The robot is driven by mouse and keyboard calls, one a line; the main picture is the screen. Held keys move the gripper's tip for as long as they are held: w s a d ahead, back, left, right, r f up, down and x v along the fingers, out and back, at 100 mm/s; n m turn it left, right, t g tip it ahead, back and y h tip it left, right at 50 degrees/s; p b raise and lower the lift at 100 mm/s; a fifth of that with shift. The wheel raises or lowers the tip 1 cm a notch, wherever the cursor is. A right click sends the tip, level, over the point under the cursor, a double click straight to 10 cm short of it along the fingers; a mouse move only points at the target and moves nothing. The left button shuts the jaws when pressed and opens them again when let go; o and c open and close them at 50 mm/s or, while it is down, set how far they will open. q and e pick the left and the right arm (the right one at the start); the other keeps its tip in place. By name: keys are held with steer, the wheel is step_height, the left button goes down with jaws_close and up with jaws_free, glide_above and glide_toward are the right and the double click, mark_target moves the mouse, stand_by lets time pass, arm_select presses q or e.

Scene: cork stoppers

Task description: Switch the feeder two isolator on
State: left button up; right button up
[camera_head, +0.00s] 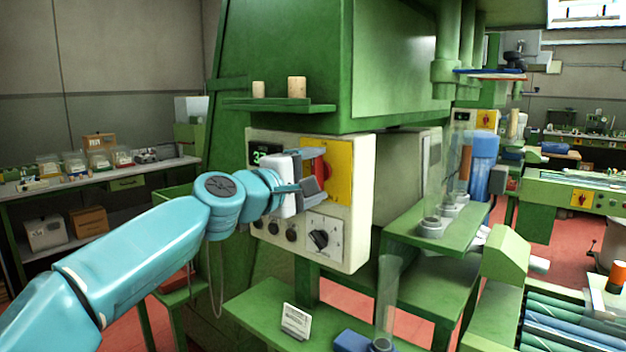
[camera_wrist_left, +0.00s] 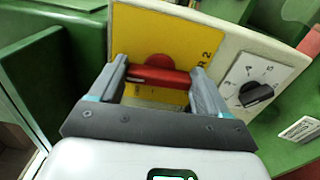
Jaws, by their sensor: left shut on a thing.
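The feeder two isolator is a red rotary handle (camera_wrist_left: 157,76) on a yellow plate (camera_wrist_left: 150,35), with a "2" readable at the plate's edge in the left wrist view. In the head view the yellow plate (camera_head: 341,170) is on the right of a cream control panel (camera_head: 355,225) on the green machine. My left gripper (camera_wrist_left: 157,80) is shut on the red handle, one finger at each end. The handle's bar lies across the wrist picture. In the head view my gripper (camera_head: 312,184) partly hides the handle. My right gripper is not in view.
A black rotary knob (camera_head: 319,239) on a numbered white plate sits below the isolator, with several dark buttons beside it. A green shelf (camera_head: 280,105) with two corks is above. Another yellow plate with a red switch (camera_head: 487,119) is on a machine farther back.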

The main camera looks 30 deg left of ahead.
arm_select(q)
steer(key=shift+m, duration=0.5)
steer(key=o, duration=1)
steer(key=shift+s, duration=0.15)
steer(key=s+b, duration=0.1)
steer(key=s, duration=0.4)
steer(key=s+a+b, duration=0.1)
steer(key=s, duration=0.4)
steer(key=s+b, duration=0.1)
steer(key=s, duration=0.5)
steer(key=shift+a, duration=0.15)
